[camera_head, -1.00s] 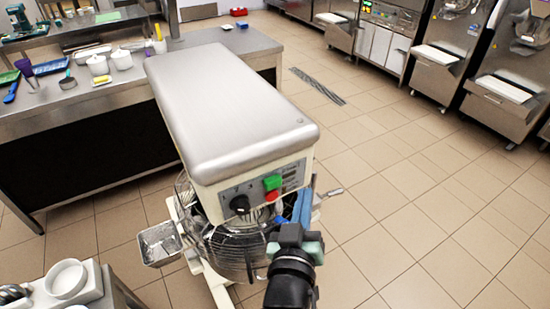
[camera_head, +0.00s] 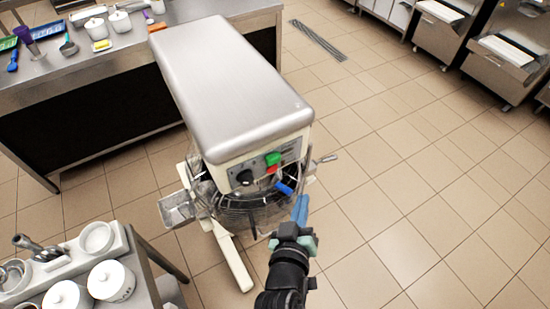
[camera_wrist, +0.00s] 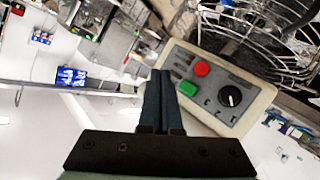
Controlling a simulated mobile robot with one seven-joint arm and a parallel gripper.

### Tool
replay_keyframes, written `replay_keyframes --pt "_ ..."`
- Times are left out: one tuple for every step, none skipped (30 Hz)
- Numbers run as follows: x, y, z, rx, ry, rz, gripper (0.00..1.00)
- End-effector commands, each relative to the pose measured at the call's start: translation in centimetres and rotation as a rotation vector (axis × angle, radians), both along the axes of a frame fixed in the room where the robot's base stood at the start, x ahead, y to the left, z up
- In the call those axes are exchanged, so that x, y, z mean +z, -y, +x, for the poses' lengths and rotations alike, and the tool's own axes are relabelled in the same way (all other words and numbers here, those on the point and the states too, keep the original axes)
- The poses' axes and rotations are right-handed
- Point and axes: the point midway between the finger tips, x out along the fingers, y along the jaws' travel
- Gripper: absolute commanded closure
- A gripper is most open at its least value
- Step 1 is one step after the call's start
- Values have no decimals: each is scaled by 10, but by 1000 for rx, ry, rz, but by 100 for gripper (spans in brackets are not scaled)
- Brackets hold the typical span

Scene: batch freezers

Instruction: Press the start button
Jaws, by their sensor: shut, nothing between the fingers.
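The mixer (camera_head: 225,85) stands in the middle of the head view, with a control panel on its front. The panel carries a green button (camera_head: 272,158), a red button (camera_head: 271,170) just below it and a black knob (camera_head: 244,177). In the wrist view the green button (camera_wrist: 188,88), red button (camera_wrist: 202,68) and knob (camera_wrist: 231,96) show clearly. My gripper (camera_head: 300,205) is shut and empty, its blue fingers pointing up, below and right of the buttons in the head view. In the wrist view the fingertips (camera_wrist: 161,75) appear just left of the green button; contact cannot be told.
A wire bowl guard (camera_head: 240,205) sits under the mixer head, with a metal chute (camera_head: 177,209) at its left. A steel counter (camera_head: 60,80) is behind left. A cart with white pots (camera_head: 110,280) is at front left.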

Motion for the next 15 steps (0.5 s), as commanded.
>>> replay_keyframes --pt "0 0 0 0 0 0 100" --pt "0 0 1 0 1 0 100" --pt "0 -1 2 0 1 1 100" --pt "0 -1 3 0 1 1 100" --pt "0 -2 5 1 2 1 100" --pt "-1 -4 7 1 2 1 100" --pt "-1 -5 10 1 3 1 100" --pt "-1 -7 12 1 4 2 100" --pt "-2 -9 17 1 4 1 100" --pt "-2 -11 20 2 3 1 100" --pt "-2 -14 24 2 5 1 100" --pt "-2 -16 29 1 4 1 100" --pt "-2 -19 33 2 5 1 100" --pt "-2 -21 37 2 5 1 100" --pt "-2 -24 42 3 4 1 100"
